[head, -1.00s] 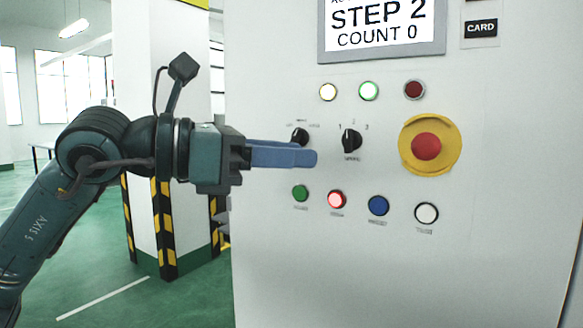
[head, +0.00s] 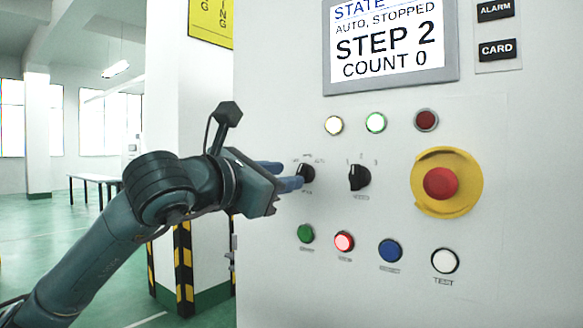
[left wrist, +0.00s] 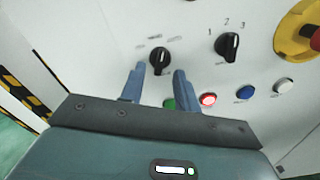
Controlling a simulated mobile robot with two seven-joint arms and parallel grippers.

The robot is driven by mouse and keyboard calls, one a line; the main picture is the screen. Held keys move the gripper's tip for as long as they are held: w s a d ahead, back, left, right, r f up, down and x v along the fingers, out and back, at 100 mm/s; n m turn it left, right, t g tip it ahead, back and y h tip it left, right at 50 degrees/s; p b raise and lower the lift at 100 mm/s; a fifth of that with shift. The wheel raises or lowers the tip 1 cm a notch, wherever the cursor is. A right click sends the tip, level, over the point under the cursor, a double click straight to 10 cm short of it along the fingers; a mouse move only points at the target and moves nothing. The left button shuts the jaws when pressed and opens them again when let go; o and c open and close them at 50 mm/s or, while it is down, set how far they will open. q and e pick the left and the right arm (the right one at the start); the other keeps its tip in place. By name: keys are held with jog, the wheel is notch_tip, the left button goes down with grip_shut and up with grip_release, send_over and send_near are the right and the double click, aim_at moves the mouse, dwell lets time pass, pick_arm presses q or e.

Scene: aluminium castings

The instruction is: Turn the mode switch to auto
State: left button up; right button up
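The mode switch (head: 306,173) is the black rotary knob at the left of the panel's knob row, with small labels around it too faint to read. It also shows in the left wrist view (left wrist: 160,62), where its white mark tilts to the upper right. My left gripper (head: 289,175) is at this knob. In the left wrist view the two blue fingers of the gripper (left wrist: 159,72) are apart, one on each side below the knob, and nothing is clamped between them. The screen (head: 390,40) reads AUTO, STOPPED, STEP 2, COUNT 0. My right gripper is not in view.
A second black knob (head: 358,177) marked 1, 2, 3 sits just right. A red emergency stop (head: 441,184) on yellow is farther right. Green (head: 306,233), lit red (head: 344,242), blue and white buttons lie below. Lamps (head: 375,123) are above. A striped pillar stands left.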

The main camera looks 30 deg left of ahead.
pick_arm(q)
jog(key=shift+w+d, duration=0.15)
jog(key=shift+w, duration=1.35)
grip_shut()
